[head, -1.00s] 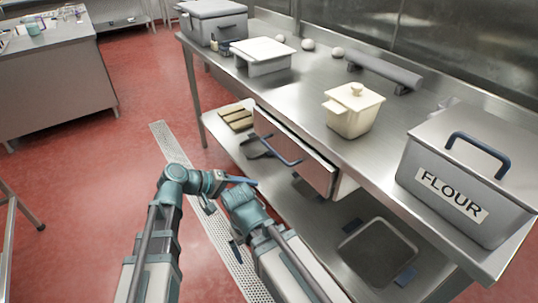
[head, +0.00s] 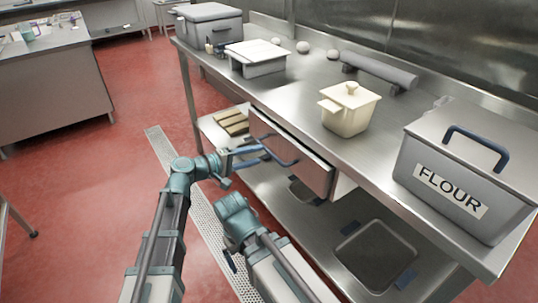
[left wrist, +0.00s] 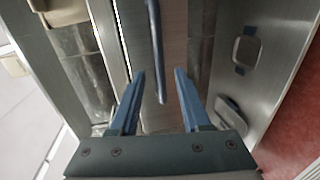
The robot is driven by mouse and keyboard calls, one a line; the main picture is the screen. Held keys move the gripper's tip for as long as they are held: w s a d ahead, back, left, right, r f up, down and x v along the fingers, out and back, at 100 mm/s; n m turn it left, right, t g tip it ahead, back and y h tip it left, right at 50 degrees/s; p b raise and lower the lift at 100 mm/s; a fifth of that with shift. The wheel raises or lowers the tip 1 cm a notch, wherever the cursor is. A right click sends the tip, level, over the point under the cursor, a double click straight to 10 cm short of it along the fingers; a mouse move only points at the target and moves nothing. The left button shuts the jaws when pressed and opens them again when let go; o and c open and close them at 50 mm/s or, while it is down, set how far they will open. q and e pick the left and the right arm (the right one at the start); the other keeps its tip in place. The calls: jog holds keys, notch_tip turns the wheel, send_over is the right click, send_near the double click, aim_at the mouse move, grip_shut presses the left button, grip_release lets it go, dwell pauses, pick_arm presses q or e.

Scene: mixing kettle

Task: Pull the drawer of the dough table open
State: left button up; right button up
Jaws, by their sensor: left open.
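The dough table (head: 300,95) is steel, with a drawer (head: 312,170) under its top. In the left wrist view the handle (left wrist: 155,45) runs between the two blue fingers of my open left gripper (left wrist: 159,75), with space on both sides. No grip on it shows. My right arm is folded at the bottom of the head view, and the state of its gripper cannot be made out.
On the table top stand a flour bin (head: 465,175), a cream lidded pot (head: 350,108), a grey roller (head: 380,70), a white-topped scale-like box (head: 257,57) and a grey bin (head: 210,25). A lower shelf (head: 325,222) holds trays. Red floor (head: 85,200) is clear to the left.

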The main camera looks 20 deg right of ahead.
aim_at(268, 152)
pick_arm(q)
jog(key=shift+b+x, duration=0.45)
jog(key=shift+x, duration=2.65)
grip_shut()
